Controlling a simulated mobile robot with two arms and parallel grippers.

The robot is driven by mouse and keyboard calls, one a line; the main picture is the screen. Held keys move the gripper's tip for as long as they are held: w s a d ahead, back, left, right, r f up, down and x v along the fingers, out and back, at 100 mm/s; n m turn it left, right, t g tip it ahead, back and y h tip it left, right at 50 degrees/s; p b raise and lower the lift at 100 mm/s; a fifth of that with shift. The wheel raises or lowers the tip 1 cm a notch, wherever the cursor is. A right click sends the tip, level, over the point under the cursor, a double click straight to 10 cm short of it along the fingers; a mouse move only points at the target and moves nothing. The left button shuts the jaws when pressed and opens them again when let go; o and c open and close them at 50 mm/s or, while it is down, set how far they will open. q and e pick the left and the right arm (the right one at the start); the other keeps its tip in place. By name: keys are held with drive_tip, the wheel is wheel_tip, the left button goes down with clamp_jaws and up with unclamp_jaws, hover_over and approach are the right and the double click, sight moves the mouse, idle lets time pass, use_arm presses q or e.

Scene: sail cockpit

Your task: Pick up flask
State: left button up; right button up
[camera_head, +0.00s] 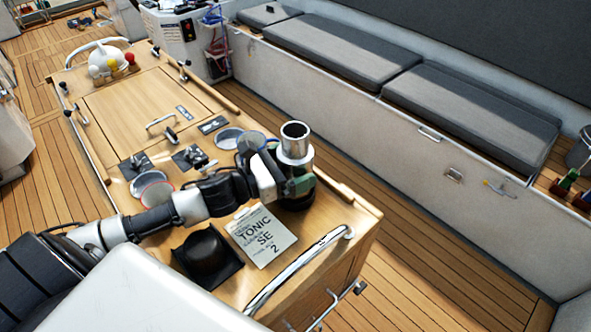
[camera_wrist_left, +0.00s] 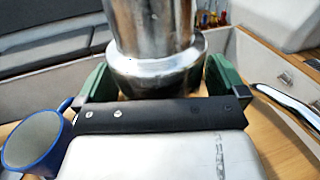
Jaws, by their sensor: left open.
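The flask (camera_head: 295,143) is a shiny metal cylinder standing upright near the right edge of the wooden cockpit table (camera_head: 140,102). In the left wrist view the flask (camera_wrist_left: 152,40) fills the upper middle, with a wider metal band low down; its top is cut off. My left gripper (camera_head: 290,185) reaches it from the left. In the left wrist view its green fingers (camera_wrist_left: 155,78) stand open on either side of the flask, with gaps visible beside it. Its lowest part is hidden behind my gripper. My right gripper is not in view.
A blue-rimmed mug (camera_wrist_left: 35,140) is left of my gripper. A TONIC booklet (camera_head: 262,237) and a black cap-like object (camera_head: 207,252) lie in front. A metal rail (camera_head: 298,268) edges the table's near end. Cushioned benches (camera_head: 330,50) line the far side.

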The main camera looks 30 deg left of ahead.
use_arm(q)
drive_tip(key=c, duration=1.1)
drive_tip(key=shift+r, duration=0.15)
